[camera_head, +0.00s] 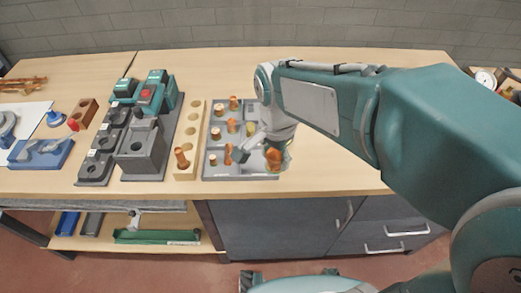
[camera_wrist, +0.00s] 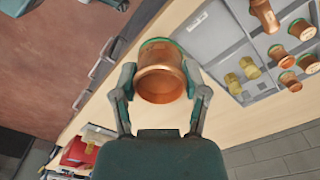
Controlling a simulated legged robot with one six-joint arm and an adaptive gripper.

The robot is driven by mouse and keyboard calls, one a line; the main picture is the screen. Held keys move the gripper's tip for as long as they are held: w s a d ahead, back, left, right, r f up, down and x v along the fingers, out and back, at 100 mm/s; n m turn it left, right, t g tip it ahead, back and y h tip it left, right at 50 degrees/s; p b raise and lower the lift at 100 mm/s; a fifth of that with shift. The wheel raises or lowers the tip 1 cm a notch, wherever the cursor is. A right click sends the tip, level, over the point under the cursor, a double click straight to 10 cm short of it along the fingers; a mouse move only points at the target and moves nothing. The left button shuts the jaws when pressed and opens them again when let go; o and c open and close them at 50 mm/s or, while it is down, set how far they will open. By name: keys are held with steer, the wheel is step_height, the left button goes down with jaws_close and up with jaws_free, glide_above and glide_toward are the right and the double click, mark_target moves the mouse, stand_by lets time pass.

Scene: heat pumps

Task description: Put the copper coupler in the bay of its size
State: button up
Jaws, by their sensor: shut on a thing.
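My gripper (camera_head: 264,153) is shut on a copper coupler (camera_head: 274,159), a wide copper ring with a green band at its far rim. In the wrist view, my gripper's fingers (camera_wrist: 160,92) close on both sides of the coupler (camera_wrist: 160,82). In the head view, they are over the right front part of the grey compartment tray (camera_head: 238,178), and the arm hides part of it.
A wooden strip with holes (camera_head: 194,118) stands left of the tray and bears one copper piece (camera_head: 181,158). Dark fixtures (camera_head: 142,152) with teal and red tops stand further left. The bench top (camera_head: 335,176) right of the tray is clear, below my arm.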

steer(key=w+a+f, duration=0.2)
steer(key=w+f, duration=0.1)
steer(key=w, duration=0.3)
glide_above(259, 160)
steer(key=f, duration=0.4)
steer(key=shift+s+f, duration=0.3)
steer(key=shift+s, duration=0.1)
steer(key=shift+w+f, duration=0.3)
steer(key=shift+f, duration=0.15)
step_height(259, 160, down, 3)
steer(key=shift+w+f, duration=0.1)
steer(key=o, duration=1.1)
steer(key=shift+o, duration=0.2)
